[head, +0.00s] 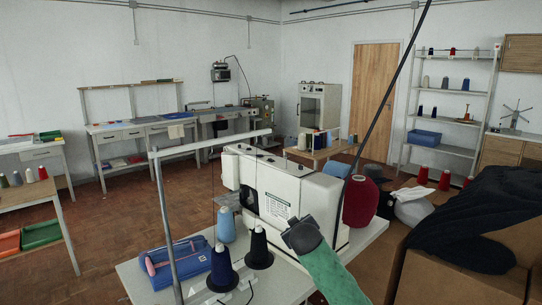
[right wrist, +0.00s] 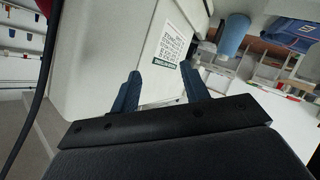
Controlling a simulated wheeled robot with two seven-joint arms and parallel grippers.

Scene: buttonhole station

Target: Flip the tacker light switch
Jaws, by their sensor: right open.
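The white tacker machine (head: 300,200) stands on the pale table in the head view, with a printed label on its side. It also fills the left and middle of the right wrist view (right wrist: 105,45). My right gripper (head: 301,234) is at the near side of the machine, below the label. In the right wrist view its two blue fingers (right wrist: 160,78) are apart and empty, pointing toward the machine's body. I cannot tell whether they touch it. I cannot make out the light switch in either view. My left gripper is not in view.
Thread cones (head: 258,248) and a blue box (head: 180,262) stand left of my right gripper. A dark red cone (head: 360,201) stands right of the machine. A grey post (head: 166,225) rises at the table's left. Cardboard boxes (head: 455,275) with dark cloth are at right.

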